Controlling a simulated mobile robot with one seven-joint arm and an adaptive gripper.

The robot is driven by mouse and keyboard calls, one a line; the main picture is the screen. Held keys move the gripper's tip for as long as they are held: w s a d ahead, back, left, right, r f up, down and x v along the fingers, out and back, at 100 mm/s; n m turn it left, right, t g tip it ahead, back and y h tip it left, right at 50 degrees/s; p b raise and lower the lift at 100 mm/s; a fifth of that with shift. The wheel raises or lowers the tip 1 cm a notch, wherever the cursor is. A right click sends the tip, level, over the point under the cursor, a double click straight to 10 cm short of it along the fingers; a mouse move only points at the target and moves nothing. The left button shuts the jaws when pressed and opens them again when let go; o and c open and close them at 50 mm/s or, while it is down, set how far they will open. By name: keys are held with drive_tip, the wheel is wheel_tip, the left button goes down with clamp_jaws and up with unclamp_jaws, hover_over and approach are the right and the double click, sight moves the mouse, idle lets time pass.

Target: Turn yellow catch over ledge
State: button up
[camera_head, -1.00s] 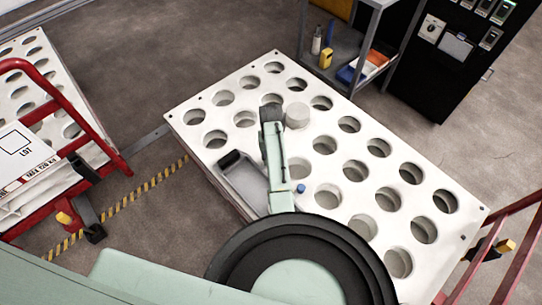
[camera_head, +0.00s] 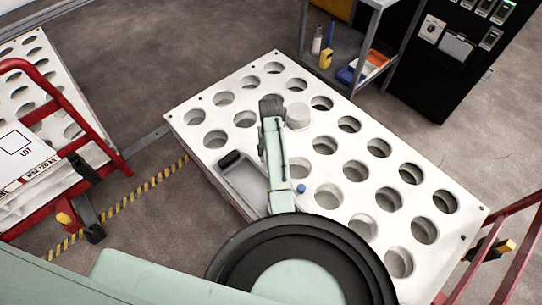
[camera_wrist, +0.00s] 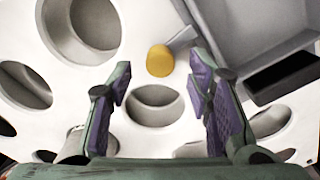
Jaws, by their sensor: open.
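The yellow catch (camera_wrist: 159,61) shows in the wrist view as a rounded yellow end on a short grey lever (camera_wrist: 184,38). The lever runs up and right towards the wall of a grey tray (camera_wrist: 235,45). My gripper (camera_wrist: 162,82) is open and empty, with its purple pads on either side of the catch in the picture. I see no contact with the catch. In the head view my gripper (camera_head: 271,106) is over the white perforated plate (camera_head: 232,88), and the catch is not visible there. I cannot tell which edge is the ledge.
The grey tray (camera_head: 243,176) lies left of my arm. A white cylinder (camera_head: 297,116) stands close right of my gripper, and a blue knob (camera_head: 301,188) sits beside the arm. A red-framed cart (camera_head: 98,137) and a shelf (camera_head: 345,48) stand outside the plate.

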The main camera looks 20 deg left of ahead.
wheel_tip(320, 180, up, 9)
drive_tip(key=shift+r, duration=0.2)
idle(0.3)
